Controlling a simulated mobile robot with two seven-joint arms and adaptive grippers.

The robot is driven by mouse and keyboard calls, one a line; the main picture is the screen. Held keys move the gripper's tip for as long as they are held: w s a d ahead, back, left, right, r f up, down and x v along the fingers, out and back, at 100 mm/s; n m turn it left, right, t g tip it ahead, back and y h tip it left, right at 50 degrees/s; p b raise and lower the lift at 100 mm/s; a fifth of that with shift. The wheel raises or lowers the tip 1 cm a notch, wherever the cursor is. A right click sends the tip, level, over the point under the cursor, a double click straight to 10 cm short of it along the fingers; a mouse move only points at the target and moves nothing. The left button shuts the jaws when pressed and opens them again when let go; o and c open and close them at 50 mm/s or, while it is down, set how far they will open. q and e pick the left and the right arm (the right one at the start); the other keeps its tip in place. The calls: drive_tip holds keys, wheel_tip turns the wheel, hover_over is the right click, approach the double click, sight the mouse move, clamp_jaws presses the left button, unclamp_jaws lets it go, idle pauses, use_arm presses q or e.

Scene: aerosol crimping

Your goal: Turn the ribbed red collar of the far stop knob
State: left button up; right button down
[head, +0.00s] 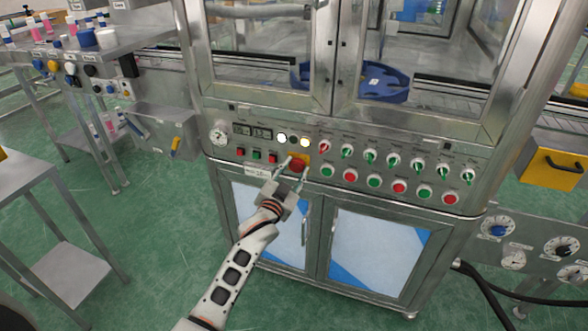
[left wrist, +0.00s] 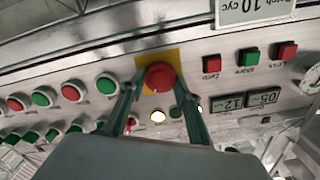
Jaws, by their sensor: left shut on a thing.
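A red stop knob (head: 298,164) sits on a yellow square plate on the front panel of the steel machine. It also shows in the left wrist view as a round red knob (left wrist: 160,76) on its yellow plate (left wrist: 173,55). My left gripper (head: 293,169) reaches up to it from below, with one finger on each side. In the left wrist view the fingers (left wrist: 159,86) are shut on the knob's sides. The ribs of the collar are too small to make out. My right gripper is not in view.
Lit indicator lamps (head: 282,137) and small displays (head: 262,133) sit close to the knob. Rows of green and red buttons (head: 350,175) and selector switches lie to the right. Cabinet doors (head: 372,255) are below. A side table (head: 45,185) stands at the left.

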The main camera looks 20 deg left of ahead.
use_arm(q)
drive_tip(key=shift+m, duration=0.4)
drive_tip(key=o, duration=1.1)
drive_tip(key=shift+w, duration=0.1)
drive_tip(key=s, duration=1.2)
drive_tip(key=shift+a, duration=0.2)
